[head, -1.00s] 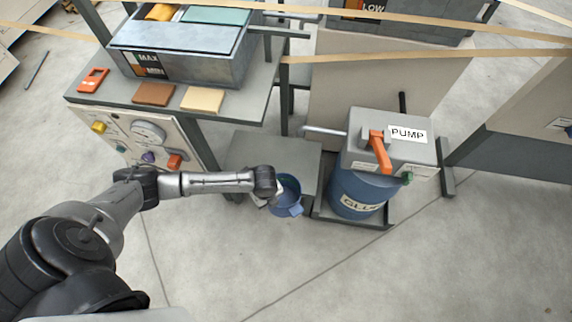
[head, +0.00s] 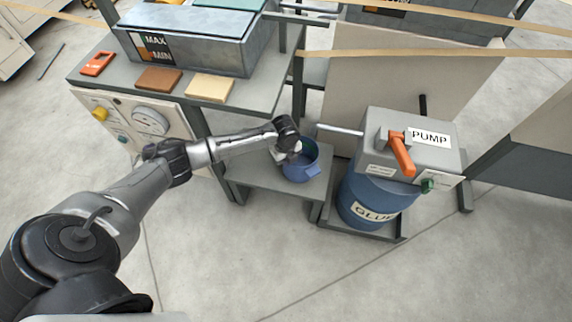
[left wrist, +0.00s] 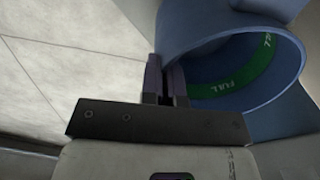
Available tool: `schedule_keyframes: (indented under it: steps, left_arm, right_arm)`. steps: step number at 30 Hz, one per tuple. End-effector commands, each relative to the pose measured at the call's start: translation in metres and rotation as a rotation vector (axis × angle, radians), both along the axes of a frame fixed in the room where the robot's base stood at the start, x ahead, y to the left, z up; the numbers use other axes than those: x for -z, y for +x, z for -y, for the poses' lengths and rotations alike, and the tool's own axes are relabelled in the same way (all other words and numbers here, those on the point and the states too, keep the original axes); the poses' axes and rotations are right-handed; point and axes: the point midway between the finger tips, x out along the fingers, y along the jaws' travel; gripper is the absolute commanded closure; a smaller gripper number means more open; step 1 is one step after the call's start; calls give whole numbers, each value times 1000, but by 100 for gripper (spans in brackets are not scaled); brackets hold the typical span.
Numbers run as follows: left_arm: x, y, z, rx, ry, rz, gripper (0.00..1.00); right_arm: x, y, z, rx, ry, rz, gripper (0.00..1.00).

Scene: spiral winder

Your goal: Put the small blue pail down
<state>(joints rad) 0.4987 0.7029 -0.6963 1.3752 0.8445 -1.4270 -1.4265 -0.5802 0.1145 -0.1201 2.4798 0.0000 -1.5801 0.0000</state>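The small blue pail (head: 300,172) is over the low grey stand (head: 255,182), below the pump's spout. I cannot tell whether its bottom touches the stand. My left gripper (head: 284,155) is at the pail's left rim. In the left wrist view, the left gripper's fingers (left wrist: 166,82) are close together with the pail's wall (left wrist: 200,35) between them. There the pail's open mouth shows a green band with lettering inside. The lower part of the pail is out of that view. My right gripper is not in view.
A blue glue drum (head: 372,200) with a grey pump (head: 410,145) and orange lever stands right of the stand. The metal spout (head: 338,130) reaches over toward the pail. A workbench (head: 250,95) with a gauge panel (head: 135,125) is at the left. The foreground floor is clear.

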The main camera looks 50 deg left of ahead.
Motion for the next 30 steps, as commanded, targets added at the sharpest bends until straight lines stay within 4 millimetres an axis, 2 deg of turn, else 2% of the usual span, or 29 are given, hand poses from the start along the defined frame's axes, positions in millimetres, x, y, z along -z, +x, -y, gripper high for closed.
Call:
schedule_keyframes:
  steps: [3,8,23,30]
  left_arm:
    - [17,2,-1,-1,0,0,100]
    - [35,2,-1,-2,0,0,100]
    - [39,2,-1,-1,0,1,100]
    - [39,1,-1,-1,0,0,76]
  right_arm:
    - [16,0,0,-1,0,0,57]
    - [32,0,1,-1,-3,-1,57]
    - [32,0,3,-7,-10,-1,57]
    - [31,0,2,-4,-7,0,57]
